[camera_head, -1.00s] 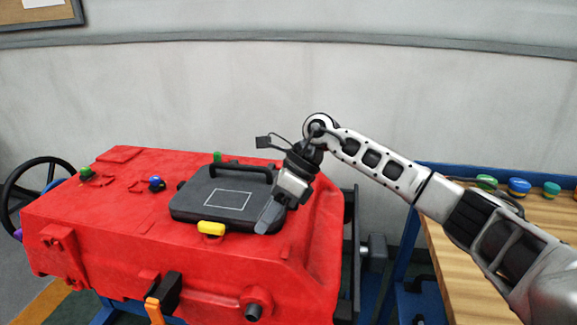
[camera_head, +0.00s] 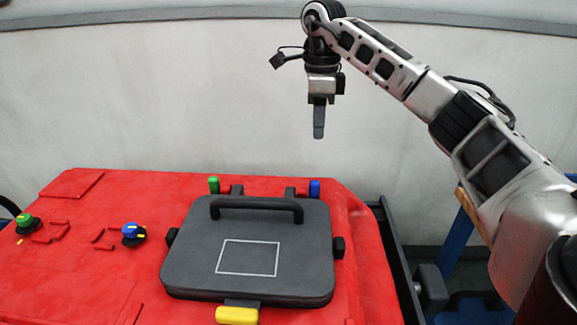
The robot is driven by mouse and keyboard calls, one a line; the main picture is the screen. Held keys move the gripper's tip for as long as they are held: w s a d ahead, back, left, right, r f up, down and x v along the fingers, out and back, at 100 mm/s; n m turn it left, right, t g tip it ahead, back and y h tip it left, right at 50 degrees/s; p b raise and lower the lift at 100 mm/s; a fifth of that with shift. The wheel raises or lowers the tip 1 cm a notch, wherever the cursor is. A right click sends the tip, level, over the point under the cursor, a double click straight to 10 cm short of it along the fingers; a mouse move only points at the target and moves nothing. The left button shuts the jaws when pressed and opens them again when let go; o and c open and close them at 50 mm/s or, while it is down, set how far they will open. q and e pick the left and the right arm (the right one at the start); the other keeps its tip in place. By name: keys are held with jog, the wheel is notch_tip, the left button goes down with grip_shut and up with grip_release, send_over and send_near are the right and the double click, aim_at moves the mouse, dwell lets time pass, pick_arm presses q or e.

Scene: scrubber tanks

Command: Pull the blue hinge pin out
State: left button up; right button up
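My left gripper is not in view.
The lid sits closed on the red tank (camera_head: 90,255), with a raised handle (camera_head: 255,204) and a yellow latch (camera_head: 237,315) at its front. A green knob (camera_head: 26,222) and a blue knob (camera_head: 133,234) are at the left. The wall behind is bare.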

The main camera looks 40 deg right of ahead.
aim_at(315, 181)
notch_tip(315, 181, down, 16)
jog(key=shift+s+r, duration=0.1)
jog(key=shift+r, duration=0.1)
jog(key=shift+c, duration=0.3)
grip_shut()
